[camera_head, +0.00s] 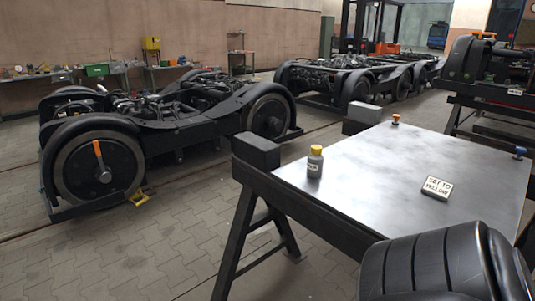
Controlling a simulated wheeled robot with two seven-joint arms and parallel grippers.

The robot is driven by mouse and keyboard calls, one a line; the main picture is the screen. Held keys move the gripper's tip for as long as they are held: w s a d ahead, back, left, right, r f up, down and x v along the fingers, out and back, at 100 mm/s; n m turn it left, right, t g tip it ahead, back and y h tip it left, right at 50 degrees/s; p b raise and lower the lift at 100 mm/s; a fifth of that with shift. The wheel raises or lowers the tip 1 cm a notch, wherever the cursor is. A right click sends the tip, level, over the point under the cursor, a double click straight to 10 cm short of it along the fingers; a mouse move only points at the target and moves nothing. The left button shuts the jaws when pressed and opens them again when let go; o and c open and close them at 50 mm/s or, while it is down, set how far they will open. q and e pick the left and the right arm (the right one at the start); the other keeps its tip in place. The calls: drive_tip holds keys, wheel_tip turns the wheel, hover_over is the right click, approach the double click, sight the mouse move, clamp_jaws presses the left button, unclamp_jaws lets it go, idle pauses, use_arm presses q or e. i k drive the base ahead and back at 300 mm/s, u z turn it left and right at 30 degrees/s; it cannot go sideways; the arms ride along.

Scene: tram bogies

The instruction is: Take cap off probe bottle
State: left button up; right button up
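A small grey bottle (315,168) with a dark label stands upright near the left edge of the metal-topped table (375,200). A yellow cap (316,150) sits on top of it. The print on the label is too small to read fully. A white sign (436,187) reading "SET TO YELLOW" lies on the table to the right of the bottle. Neither of my grippers is in view.
An orange-topped piece (395,119) is at the table's far edge and a blue one (519,153) at the right edge. A large black ribbed form covers the table's near right corner. Bogies (165,135) stand on the paved floor behind. The table's middle is clear.

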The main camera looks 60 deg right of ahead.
sight(315, 162)
drive_tip(key=i, duration=0.3)
drive_tip(key=z, duration=2.35)
drive_tip(key=i, duration=0.75)
drive_tip(key=u, duration=0.05)
